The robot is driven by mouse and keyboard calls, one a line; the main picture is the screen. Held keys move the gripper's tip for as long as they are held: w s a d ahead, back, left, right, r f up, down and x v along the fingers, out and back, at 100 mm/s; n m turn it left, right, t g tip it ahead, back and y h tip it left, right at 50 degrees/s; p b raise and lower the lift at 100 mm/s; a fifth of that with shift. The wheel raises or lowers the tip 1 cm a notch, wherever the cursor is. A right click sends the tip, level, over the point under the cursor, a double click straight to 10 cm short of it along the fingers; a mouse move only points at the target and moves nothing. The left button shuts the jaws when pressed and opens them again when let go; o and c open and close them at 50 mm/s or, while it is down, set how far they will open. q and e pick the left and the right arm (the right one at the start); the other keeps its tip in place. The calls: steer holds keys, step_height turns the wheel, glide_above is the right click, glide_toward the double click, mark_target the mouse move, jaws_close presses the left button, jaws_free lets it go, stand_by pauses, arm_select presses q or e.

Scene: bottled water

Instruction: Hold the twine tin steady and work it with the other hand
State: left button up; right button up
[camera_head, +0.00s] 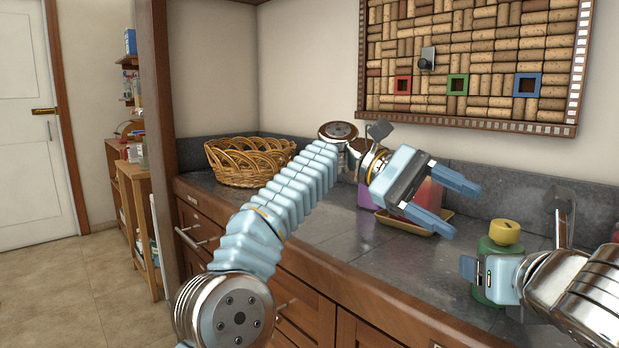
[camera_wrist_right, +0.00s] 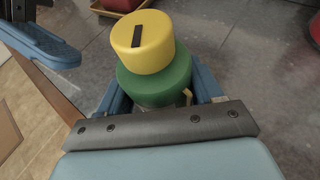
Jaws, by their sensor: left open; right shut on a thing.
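The twine tin (camera_head: 492,262) is green with a yellow lid (camera_head: 505,231) and stands upright on the counter at the right. In the right wrist view the tin (camera_wrist_right: 155,82) sits between my right fingers, and its yellow lid (camera_wrist_right: 142,42) has a dark stripe on top. My right gripper (camera_wrist_right: 160,92) is shut on the green body below the lid. My left gripper (camera_head: 464,208) is open and empty, above the counter, up and left of the tin. One of its fingers shows at the upper left of the right wrist view.
A yellow tray (camera_head: 402,226) with a red thing lies behind my left gripper, beside a purple thing (camera_head: 367,196). A wicker basket (camera_head: 246,163) stands at the far left of the counter. A cork board (camera_head: 470,60) hangs on the wall.

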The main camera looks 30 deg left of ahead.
mark_target(497, 228)
arm_select(q)
steer(key=m, duration=0.1)
steer(key=s+m, duration=0.1)
steer(key=d+m+t+y, duration=0.1)
steer(key=shift+s+r+m, duration=0.2)
steer(key=shift+r+m, duration=0.1)
steer(key=shift+r, duration=0.05)
steer(key=m, duration=0.1)
steer(key=s+m+t+y, duration=0.1)
steer(key=m, duration=0.1)
steer(key=shift+d+r+t, duration=0.15)
steer(key=shift+r+t, duration=0.15)
steer(key=shift+r, duration=0.05)
steer(key=s+a+r+m+t+y, duration=0.25)
steer(key=r+m+t, duration=0.2)
steer(key=m, duration=0.75)
steer(key=w+a+f+n+t, duration=0.2)
steer(key=a, duration=0.5)
steer(key=w+a+f+n+t+y, duration=0.1)
steer(key=w+a+f+n+t, duration=0.1)
steer(key=a, duration=0.6)
steer(key=w+a+f+n+t, duration=0.1)
steer(key=w+a+n+t, duration=0.1)
steer(key=a, duration=0.5)
steer(key=shift+w+a+f+t, duration=0.4)
steer(key=shift+w+t, duration=0.25)
steer(key=shift+w, duration=0.15)
